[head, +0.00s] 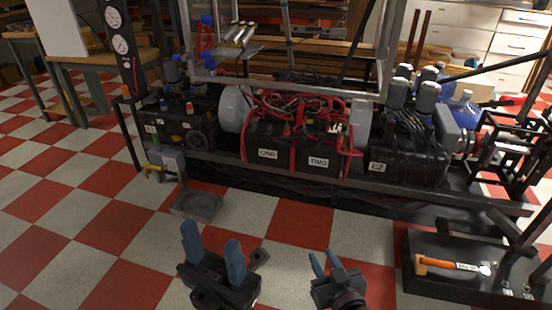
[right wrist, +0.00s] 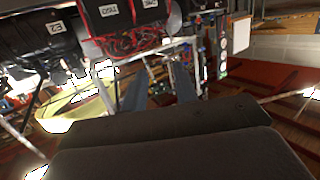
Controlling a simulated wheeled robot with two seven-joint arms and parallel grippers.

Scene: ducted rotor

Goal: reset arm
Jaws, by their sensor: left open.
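My left gripper (head: 212,242) is in the lower middle of the head view, with its two blue fingers apart and nothing between them. My right gripper (head: 323,256) is to the right of it, with a gap between its fingers and nothing held. In the right wrist view, my right gripper (right wrist: 161,88) also shows two separate fingers. Both grippers are in front of the ducted machine (head: 300,128), apart from it. The machine has red wiring and black boxes labelled ONE and TWO.
A black tray (head: 415,284) holding an orange-handled hammer (head: 435,263) is at the lower right. A grey tray (head: 197,206) sits low before the machine. A wooden workbench (head: 85,62) stands at the upper left. The checkered floor (head: 90,225) at left is clear.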

